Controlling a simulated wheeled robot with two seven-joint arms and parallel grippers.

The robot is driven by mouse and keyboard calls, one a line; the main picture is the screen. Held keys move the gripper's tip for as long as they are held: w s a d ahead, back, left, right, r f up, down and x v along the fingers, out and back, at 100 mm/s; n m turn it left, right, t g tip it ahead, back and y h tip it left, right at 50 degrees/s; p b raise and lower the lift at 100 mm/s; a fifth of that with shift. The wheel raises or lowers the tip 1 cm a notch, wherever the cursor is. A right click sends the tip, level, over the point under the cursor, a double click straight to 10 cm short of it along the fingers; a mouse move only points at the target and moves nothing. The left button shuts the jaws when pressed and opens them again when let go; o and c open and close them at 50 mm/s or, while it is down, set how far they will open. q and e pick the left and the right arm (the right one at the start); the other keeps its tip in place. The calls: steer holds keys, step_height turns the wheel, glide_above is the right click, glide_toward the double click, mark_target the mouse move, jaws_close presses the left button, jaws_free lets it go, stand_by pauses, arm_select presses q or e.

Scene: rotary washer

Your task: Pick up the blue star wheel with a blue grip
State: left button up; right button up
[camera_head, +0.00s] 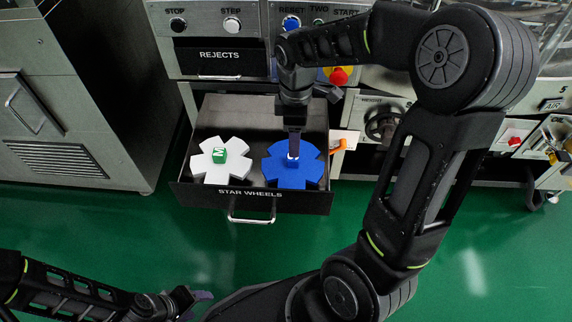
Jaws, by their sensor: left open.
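The blue star wheel (291,170) lies flat in the right half of the open drawer marked STAR WHEELS (262,202). My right gripper (293,150) points straight down at the wheel's centre. Its fingers are seen edge-on and cover most of the grip there; only a small pale and blue bit shows. I cannot tell whether the fingers are closed on the grip or only around it. My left gripper (196,299) is open and empty, low at the bottom left over the floor, well away from the drawer.
A white star wheel (207,168) with a green lettered grip (219,156) lies left of the blue one. The drawer's front handle (251,216) sticks out. The REJECTS panel (220,62) and buttons are above. Green floor in front is clear.

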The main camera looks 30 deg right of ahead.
mark_target(293, 167)
steer(key=shift+f, duration=0.1)
steer(key=shift+f+b, duration=0.4)
steer(key=shift+f, duration=0.8)
steer(key=shift+f, duration=0.35)
steer(key=f+b, duration=0.1)
steer(key=f, duration=0.1)
steer(key=f+b, duration=0.1)
steer(key=f, duration=0.1)
steer(key=shift+w+f, duration=0.2)
steer(key=shift+f, duration=0.1)
jaws_close()
